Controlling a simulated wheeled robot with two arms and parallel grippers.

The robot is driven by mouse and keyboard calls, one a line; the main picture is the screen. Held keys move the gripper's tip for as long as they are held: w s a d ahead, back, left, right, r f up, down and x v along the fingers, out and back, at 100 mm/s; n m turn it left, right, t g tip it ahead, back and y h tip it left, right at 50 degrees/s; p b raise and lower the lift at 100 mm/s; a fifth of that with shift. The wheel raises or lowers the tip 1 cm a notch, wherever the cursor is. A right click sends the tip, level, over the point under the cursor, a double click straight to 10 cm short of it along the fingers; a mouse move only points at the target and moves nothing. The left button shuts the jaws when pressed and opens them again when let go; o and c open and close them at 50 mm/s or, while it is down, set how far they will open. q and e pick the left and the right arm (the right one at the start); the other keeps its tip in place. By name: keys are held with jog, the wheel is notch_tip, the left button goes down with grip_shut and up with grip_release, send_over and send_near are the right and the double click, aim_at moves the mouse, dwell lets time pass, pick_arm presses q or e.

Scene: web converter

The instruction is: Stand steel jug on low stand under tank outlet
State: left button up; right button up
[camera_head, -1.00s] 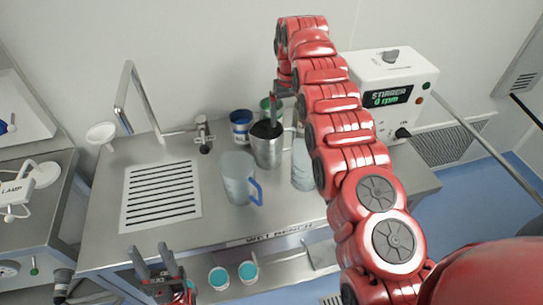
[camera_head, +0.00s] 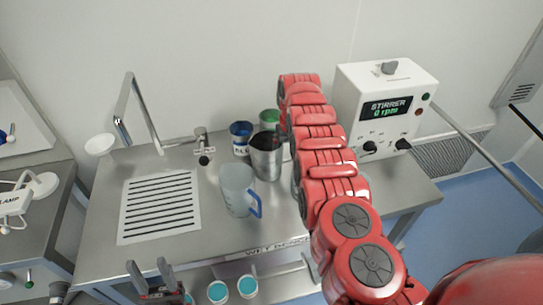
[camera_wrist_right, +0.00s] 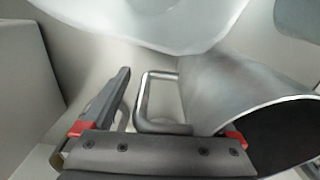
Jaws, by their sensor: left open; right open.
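The steel jug (camera_head: 266,160) stands upright on the wet bench, its mouth dark inside. In the right wrist view its grey body (camera_wrist_right: 225,85) lies close in front of my right gripper (camera_wrist_right: 172,88), with the loop handle (camera_wrist_right: 146,100) beside the visible left finger. That finger is apart from the handle; the other finger is hidden by the jug. My right gripper is open, and my red arm hides it in the head view. My left gripper (camera_head: 149,270) is open and empty before the bench's front edge. I cannot identify the low stand or tank outlet.
A translucent jug with a blue handle (camera_head: 237,190) stands in front of the steel jug. Blue (camera_head: 240,131) and green (camera_head: 269,116) pots stand behind it. The stirrer box (camera_head: 385,110) is at right.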

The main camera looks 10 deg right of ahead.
grip_shut()
dwell(0.4)
jog(key=shift+r, duration=0.15)
